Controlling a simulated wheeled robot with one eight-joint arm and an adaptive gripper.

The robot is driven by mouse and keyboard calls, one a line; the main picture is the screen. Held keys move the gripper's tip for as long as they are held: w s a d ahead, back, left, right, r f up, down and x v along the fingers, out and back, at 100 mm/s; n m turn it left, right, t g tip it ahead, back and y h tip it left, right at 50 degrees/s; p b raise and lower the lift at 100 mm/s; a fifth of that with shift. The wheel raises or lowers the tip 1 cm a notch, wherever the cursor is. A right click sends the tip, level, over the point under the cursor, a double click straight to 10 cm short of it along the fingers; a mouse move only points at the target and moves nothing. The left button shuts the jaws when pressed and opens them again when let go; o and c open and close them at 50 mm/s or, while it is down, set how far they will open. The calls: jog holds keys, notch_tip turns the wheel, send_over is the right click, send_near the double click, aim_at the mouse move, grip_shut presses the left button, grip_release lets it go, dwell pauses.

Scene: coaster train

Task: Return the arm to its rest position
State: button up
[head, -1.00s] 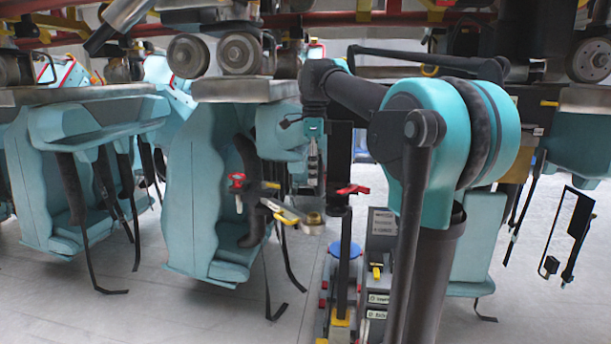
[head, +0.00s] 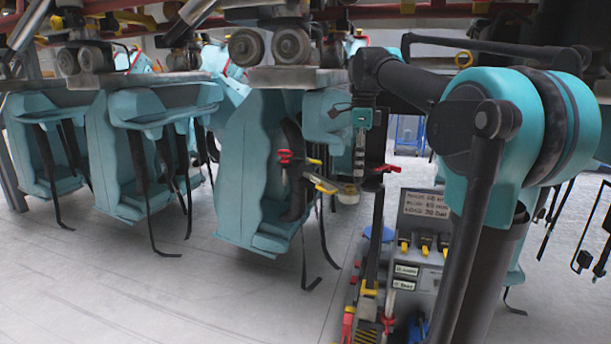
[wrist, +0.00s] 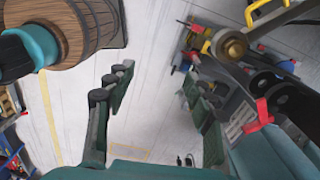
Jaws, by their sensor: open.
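My gripper (wrist: 155,100) shows in the wrist view with its two dark green fingers wide apart. Only pale floor (wrist: 150,55) shows between them, and it holds nothing. In the head view my arm (head: 500,130) rises at the right, with a large teal joint and a dark link reaching left. Its far end hangs down near the middle, beside the hanging teal seats, where the fingers are too small to make out.
Teal coaster seats (head: 255,180) with dark straps hang from the track at left. A barrel-like wooden thing (wrist: 75,30) is at the upper left of the wrist view. Floor at lower left (head: 120,290) is clear.

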jog(key=s+d+f+n+t, duration=0.1)
jog(key=s+f+n, duration=0.6)
jog(key=f, duration=0.5)
jog(key=s+d+f+n+t, duration=0.1)
jog(key=s+f+n, duration=0.5)
jog(key=f, duration=0.6)
jog(key=s+d+f+n+t, duration=0.2)
jog(key=s+f+n, duration=0.5)
jog(key=f, duration=0.5)
jog(key=shift+s+f+n, duration=0.2)
jog(key=shift+s+n, duration=0.1)
jog(key=shift+s, duration=0.65)
